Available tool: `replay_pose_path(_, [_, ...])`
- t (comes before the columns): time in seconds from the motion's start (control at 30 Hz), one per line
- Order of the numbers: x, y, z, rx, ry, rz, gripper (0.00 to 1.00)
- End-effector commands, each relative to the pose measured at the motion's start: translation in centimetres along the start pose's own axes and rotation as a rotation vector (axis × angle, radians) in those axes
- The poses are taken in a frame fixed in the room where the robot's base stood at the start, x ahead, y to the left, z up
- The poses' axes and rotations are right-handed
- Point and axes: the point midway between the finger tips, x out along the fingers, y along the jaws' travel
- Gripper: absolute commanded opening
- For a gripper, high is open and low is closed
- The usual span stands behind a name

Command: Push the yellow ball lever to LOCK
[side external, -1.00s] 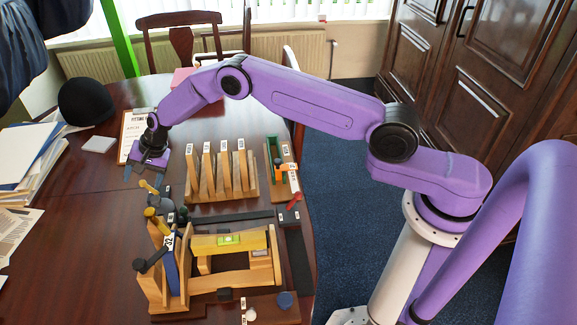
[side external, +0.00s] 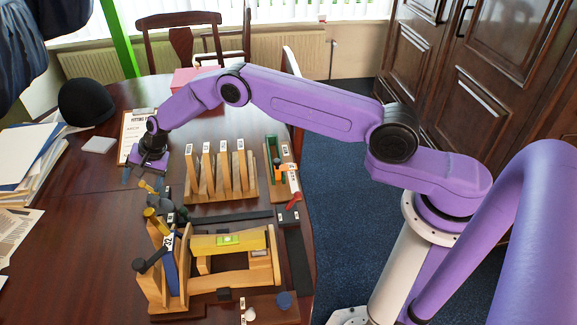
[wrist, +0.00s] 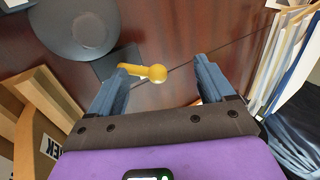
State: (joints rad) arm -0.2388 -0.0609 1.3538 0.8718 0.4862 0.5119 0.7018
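The yellow ball lever (wrist: 157,73) shows in the wrist view as a yellow ball on a short arm, beside a dark square plate. The ball lies between the two fingers of my gripper (wrist: 161,75). The fingers are apart, the left one close to the lever's arm; I cannot tell if they touch. A second yellow knob (side external: 150,212) stands nearer the camera on the wooden stand. No LOCK mark is readable.
A wooden stand (side external: 222,286) with a black-knobbed lever is at the front. A slotted wooden rack (side external: 222,193) stands to the right of my gripper. Papers (side external: 28,150) lie at the left. The table between papers and fixture is mostly clear.

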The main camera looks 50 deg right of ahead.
Motion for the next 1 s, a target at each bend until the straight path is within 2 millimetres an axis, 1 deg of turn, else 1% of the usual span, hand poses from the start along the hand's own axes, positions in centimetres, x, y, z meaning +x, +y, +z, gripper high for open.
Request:
replay_pose_path(0.03, [0.9,0.9,0.7,-0.003,-0.003,0.011,0.77])
replay_pose_path(0.33, [0.5,1.5,0.8,-0.003,-0.005,0.011,0.77])
replay_pose_path(1.0, [-0.7,2.8,0.2,0.004,0.001,0.006,0.77])
